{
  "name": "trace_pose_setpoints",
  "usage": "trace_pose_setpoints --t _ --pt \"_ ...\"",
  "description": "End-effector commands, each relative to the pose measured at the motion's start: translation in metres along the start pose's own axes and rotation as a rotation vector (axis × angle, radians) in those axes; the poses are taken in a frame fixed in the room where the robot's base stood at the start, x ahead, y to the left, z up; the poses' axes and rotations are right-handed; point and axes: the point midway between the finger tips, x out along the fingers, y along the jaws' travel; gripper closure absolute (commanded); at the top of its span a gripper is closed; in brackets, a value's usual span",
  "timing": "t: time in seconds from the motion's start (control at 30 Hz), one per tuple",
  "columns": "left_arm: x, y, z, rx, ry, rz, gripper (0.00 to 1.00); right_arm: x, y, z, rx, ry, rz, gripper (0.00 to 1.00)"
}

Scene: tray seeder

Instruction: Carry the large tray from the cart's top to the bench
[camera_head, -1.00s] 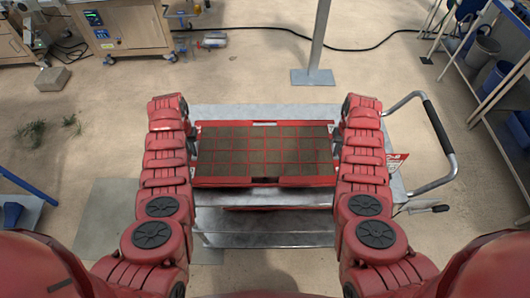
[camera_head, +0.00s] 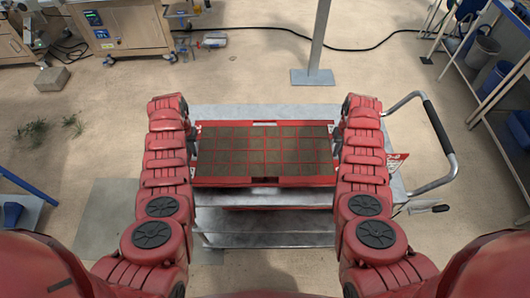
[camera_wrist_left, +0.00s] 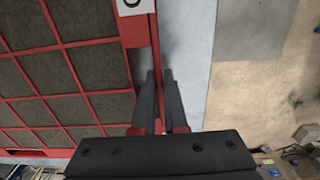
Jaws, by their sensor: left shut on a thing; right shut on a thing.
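The large tray is red with a grid of brown, soil-filled cells; its front rim (camera_head: 225,181) faces me over the cart's top (camera_head: 265,110). My left gripper (camera_head: 193,146) is at the tray's left side. In the left wrist view its two dark fingers (camera_wrist_left: 160,103) stand either side of the tray's red edge (camera_wrist_left: 139,33) and are shut on it. My right gripper (camera_head: 336,142) is at the tray's right side, shut on that edge, its fingertips largely hidden by my arm. I cannot tell whether the tray touches the cart's top.
The cart has a lower shelf (camera_head: 265,240) and a push handle (camera_head: 437,130) at right. A metal post (camera_head: 315,50) stands behind it. Open floor lies between cart and bench.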

Motion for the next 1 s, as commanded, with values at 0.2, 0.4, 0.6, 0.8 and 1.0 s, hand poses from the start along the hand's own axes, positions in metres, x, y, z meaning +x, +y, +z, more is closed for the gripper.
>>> trace_pose_setpoints --t 0.2,0.4,0.6,0.8,1.0 --pt "0.000 0.001 0.000 0.001 0.001 0.001 1.00 0.000 -0.001 0.000 -0.001 -0.001 -0.001 1.00" --pt "-0.001 0.001 -0.001 0.001 0.001 0.001 1.00 -0.001 -0.001 0.000 -0.001 0.000 -0.001 1.00" --pt "-0.008 0.001 -0.001 0.001 0.002 0.001 1.00 -0.008 -0.001 0.000 -0.001 0.001 -0.001 1.00" --pt "-0.026 0.001 -0.001 0.001 0.003 0.001 1.00 -0.026 -0.001 -0.001 -0.001 0.001 -0.001 1.00" --pt "-0.046 0.001 -0.001 0.001 0.003 0.001 1.00 -0.046 -0.001 -0.001 -0.001 0.001 -0.001 1.00"
